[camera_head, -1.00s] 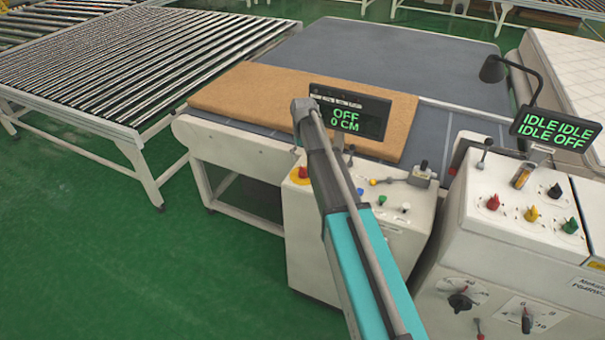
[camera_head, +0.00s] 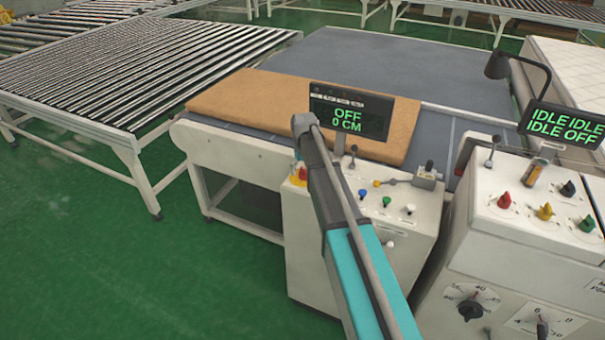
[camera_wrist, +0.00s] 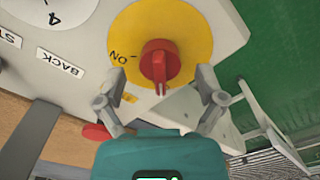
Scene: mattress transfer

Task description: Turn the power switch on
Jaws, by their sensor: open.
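The power switch is a red rotary knob (camera_wrist: 159,62) on a round yellow plate (camera_wrist: 190,32) marked "ON", in the wrist view. My gripper (camera_wrist: 164,90) is open, with one finger on each side of the knob's near end; I cannot tell whether they touch it. In the head view the yellow plate and red knob (camera_head: 299,177) show at the left of the small white control box (camera_head: 310,245), partly hidden by my arm. The display (camera_head: 349,110) above the box reads "OFF" and "0 CM".
A second machine (camera_head: 500,250) with coloured knobs and an "IDLE" display stands at the right. A brown mattress slab (camera_head: 230,105) lies on the table behind the box. A roller conveyor (camera_head: 130,70) is at the left. Green floor is open at the lower left.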

